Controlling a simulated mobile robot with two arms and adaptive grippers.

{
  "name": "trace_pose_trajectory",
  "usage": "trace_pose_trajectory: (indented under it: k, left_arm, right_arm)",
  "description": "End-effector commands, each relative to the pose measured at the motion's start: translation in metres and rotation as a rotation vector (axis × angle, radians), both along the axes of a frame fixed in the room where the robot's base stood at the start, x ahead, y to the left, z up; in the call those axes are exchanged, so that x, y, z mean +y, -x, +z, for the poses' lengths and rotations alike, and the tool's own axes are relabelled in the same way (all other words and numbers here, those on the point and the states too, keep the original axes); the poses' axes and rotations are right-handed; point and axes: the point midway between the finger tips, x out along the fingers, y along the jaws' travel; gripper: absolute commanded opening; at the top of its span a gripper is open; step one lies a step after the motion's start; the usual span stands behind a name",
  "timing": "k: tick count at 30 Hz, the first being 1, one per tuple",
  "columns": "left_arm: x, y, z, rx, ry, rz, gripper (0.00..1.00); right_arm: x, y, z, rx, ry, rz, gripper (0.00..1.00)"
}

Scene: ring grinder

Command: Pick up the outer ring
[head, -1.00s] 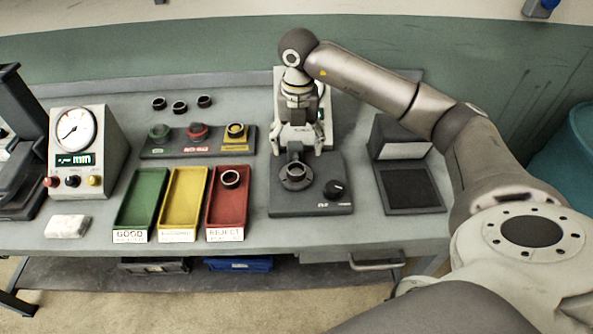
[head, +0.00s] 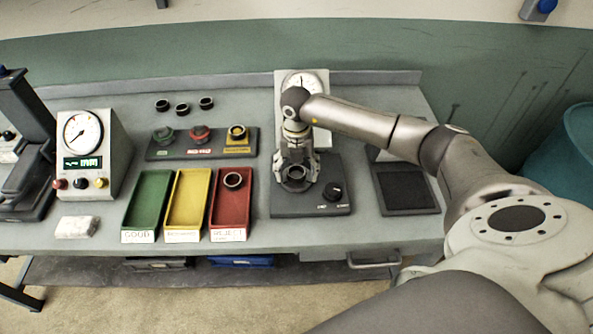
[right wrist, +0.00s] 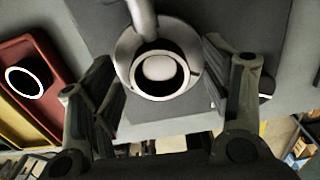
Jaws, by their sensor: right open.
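The outer ring (head: 296,173) is a dark ring with a bright rim, seated on the round fixture of the dark grey machine base (head: 284,207). In the right wrist view the ring (right wrist: 183,76) surrounds a pale round centre. My right gripper (head: 296,178) is open around the fixture, with one finger on each side of the ring. In the right wrist view the open fingers of my right gripper (right wrist: 165,85) stand apart from the ring, with gaps on both sides. My left gripper is not in view.
A red tray (head: 231,218) holds another ring (head: 233,181). Yellow (head: 186,206) and green (head: 147,206) trays stand beside it. Several dark rings (head: 182,109) lie at the back. A dial gauge box (head: 93,150) is at left. A dark pad (head: 405,189) lies right of the machine.

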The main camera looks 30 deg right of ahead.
Motion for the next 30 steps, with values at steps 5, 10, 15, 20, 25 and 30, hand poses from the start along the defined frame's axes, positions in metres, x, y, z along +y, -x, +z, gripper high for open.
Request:
trace_pose_trajectory:
  k: [5, 10, 15, 20, 25, 30]
  left_arm:
    - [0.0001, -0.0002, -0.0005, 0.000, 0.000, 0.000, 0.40]
    - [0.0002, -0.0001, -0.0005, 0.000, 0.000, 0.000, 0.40]
    - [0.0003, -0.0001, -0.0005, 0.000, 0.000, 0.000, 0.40]
    - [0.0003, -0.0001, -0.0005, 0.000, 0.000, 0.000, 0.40]
    - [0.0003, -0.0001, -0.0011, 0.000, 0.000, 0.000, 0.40]
    - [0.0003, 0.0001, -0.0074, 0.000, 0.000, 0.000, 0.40]
  right_arm:
    - [0.0002, 0.0000, -0.0006, 0.000, 0.000, 0.000, 0.71]
    - [0.0003, 0.0001, -0.0004, 0.001, -0.001, 0.000, 0.49]
    - [0.0003, 0.0001, -0.0002, 0.000, -0.001, 0.000, 0.28]
    - [0.0002, -0.0002, 0.0003, -0.001, -0.001, 0.000, 0.14]
    - [0.0002, -0.0003, 0.0006, -0.001, -0.001, 0.000, 0.14]
    - [0.0003, -0.0009, 0.0061, -0.003, -0.002, 0.000, 0.14]
